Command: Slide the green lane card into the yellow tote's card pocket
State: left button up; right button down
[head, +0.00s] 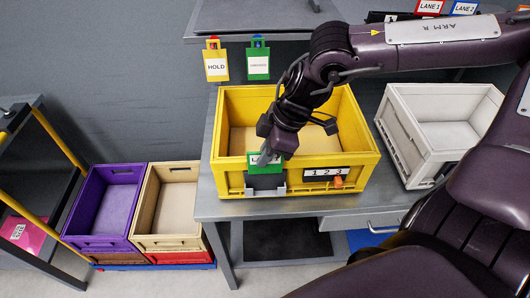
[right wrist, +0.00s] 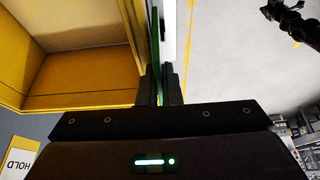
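The yellow tote (head: 355,168) stands on the grey bench in the head view. Its card pocket (head: 265,184), dark with grey edges, is on the front face, left of a "1 2 3" label. My right gripper (head: 266,156) is shut on the green lane card (head: 256,167), upright just above the pocket. I cannot tell if the card's lower edge is inside the pocket. In the right wrist view the card (right wrist: 156,50) is edge-on between the fingers (right wrist: 160,90), beside the tote wall (right wrist: 128,30). A dark jointed shape (right wrist: 290,18), possibly my left gripper, shows unclearly there.
A pale grey tote (head: 400,140) stands right on the bench. Purple (head: 85,205) and tan (head: 150,210) bins are lower left. Yellow HOLD (head: 216,66) and green (head: 258,66) tags hang behind. Red LANE 1 (head: 430,8) and blue LANE 2 (head: 464,8) cards are top right.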

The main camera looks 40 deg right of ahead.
jog(key=c, duration=1.5)
grip_release()
jog(key=shift+c, duration=0.2)
jog(key=o, duration=0.4)
jog(key=shift+r+p, duration=3.1)
jog(key=shift+r, duration=0.95)
jog(key=shift+f, duration=0.1)
